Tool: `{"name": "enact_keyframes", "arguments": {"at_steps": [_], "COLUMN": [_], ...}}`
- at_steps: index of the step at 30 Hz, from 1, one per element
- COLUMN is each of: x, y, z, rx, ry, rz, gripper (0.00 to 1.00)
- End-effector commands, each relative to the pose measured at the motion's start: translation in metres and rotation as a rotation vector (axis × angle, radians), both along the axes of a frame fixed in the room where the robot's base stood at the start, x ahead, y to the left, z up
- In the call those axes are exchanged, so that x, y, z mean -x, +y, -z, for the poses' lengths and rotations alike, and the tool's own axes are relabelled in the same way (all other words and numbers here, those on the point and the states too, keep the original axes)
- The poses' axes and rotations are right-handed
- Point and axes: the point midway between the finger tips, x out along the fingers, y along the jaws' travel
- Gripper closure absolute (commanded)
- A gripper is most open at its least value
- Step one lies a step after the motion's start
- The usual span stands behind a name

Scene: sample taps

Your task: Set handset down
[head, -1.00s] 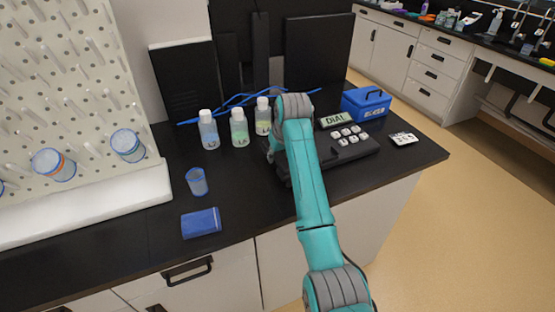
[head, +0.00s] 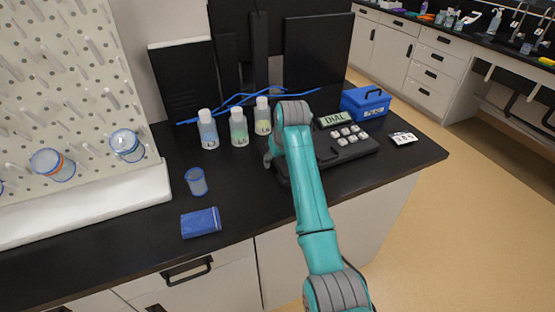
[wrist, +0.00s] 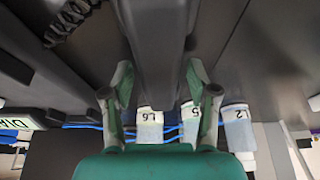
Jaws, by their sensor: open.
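The handset (wrist: 165,65) is a long dark bar in the wrist view. My gripper (wrist: 159,82) is open, with one green finger on each side of the handset. I cannot tell whether the fingers touch it, or whether it rests fully on its support. The phone base (head: 352,149) has white keys and a display (head: 333,118) reading DIAL; the base also shows at the left of the wrist view (wrist: 38,68). In the head view my teal arm hides the gripper and most of the handset. A coiled cord (wrist: 70,20) shows in the wrist view.
Labelled bottles (head: 238,128) stand behind and left of my arm. A blue cup (head: 196,182) and blue packet (head: 201,222) lie farther left. A blue box (head: 366,103) and small white-topped item (head: 403,138) are at right. Black panels (head: 318,55) stand behind.

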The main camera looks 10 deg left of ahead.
Motion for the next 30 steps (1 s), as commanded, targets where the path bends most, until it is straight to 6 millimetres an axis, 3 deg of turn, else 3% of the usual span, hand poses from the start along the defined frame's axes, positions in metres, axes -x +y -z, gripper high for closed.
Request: {"name": "enact_keyframes", "arguments": {"at_steps": [5, 18, 24, 30], "x": [0.005, 0.031, 0.037, 0.038], "y": [-0.004, -0.022, -0.025, -0.026], "z": [-0.020, -0.095, -0.110, -0.112], "rx": [-0.001, -0.001, -0.001, -0.001], "ry": [-0.004, -0.003, -0.002, -0.001], "rz": [0.000, 0.000, 0.000, 0.000], "gripper": [0.41, 0.41, 0.41, 0.41]}}
